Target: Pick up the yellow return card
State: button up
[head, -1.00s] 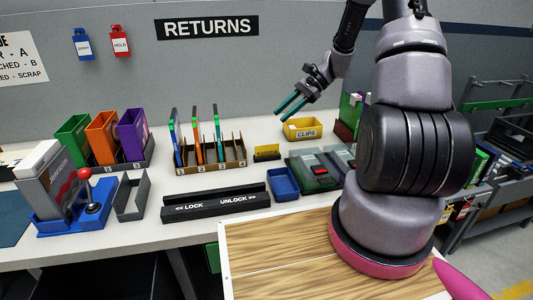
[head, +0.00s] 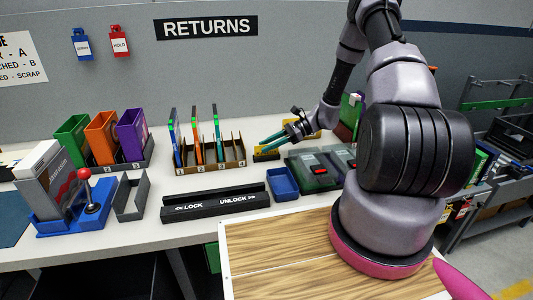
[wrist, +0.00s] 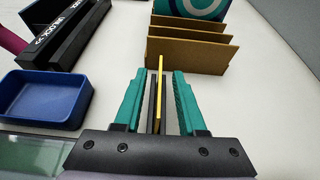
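The yellow return card (wrist: 160,92) stands on edge between my two teal fingers in the wrist view, with a gap showing on each side of it. My gripper (wrist: 159,88) is open around the card and not visibly touching it. In the head view my gripper (head: 265,144) is low over the table, and its fingers partly cover the card (head: 262,152). The card's small dark holder (head: 266,157) shows just below the fingers.
A brown slotted rack (head: 228,161) with several slots is just left of my gripper. A blue tray (head: 283,183) is in front, and dark green boxes (head: 312,176) are at front right. A yellow clips bin (head: 316,134) is partly hidden behind my gripper.

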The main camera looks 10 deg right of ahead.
jog(key=shift+a+f, duration=0.3)
jog(key=shift+a, duration=0.3)
grip_shut()
jog(key=shift+r, duration=0.15)
